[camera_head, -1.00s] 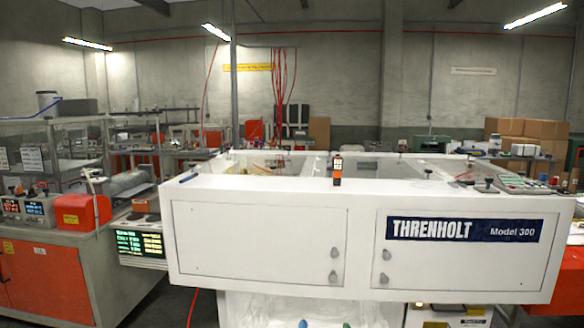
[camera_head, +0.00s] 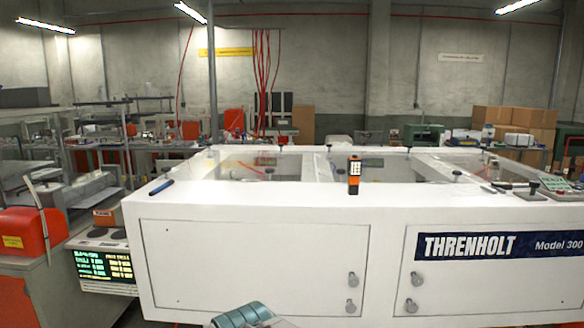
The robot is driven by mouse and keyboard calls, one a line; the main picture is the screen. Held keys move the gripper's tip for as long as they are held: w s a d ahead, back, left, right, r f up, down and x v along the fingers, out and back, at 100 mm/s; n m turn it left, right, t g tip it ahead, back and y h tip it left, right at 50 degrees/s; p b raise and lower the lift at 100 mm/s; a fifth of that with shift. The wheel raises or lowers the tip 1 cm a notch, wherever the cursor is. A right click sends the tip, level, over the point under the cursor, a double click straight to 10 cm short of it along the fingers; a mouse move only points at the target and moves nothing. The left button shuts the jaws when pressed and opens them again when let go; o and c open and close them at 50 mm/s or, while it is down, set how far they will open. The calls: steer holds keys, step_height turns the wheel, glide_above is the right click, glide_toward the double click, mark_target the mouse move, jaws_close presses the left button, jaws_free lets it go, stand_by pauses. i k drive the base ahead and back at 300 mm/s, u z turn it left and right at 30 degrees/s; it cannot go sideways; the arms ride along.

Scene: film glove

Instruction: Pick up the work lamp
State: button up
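The work lamp (camera_head: 354,176) stands upright on the front top ledge of the white THRENHOLT machine (camera_head: 255,204), right of the picture's middle. It is a small orange and black block with a lit, white-dotted panel facing me. Nothing touches it except the ledge under it. A teal and grey part, seemingly of my own arm, shows at the bottom edge, well below the lamp. No gripper fingers can be made out.
A dark blue pen-like object (camera_head: 161,187) lies on the ledge left of the lamp. Behind the ledge are open framed bays with black knobs. A control panel (camera_head: 557,186) sits at the right. A red machine (camera_head: 30,235) stands at the left. The ledge around the lamp is clear.

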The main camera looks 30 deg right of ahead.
mark_target(354, 166)
steer(key=z, duration=0.5)
steer(key=i, duration=0.95)
steer(key=z, duration=0.85)
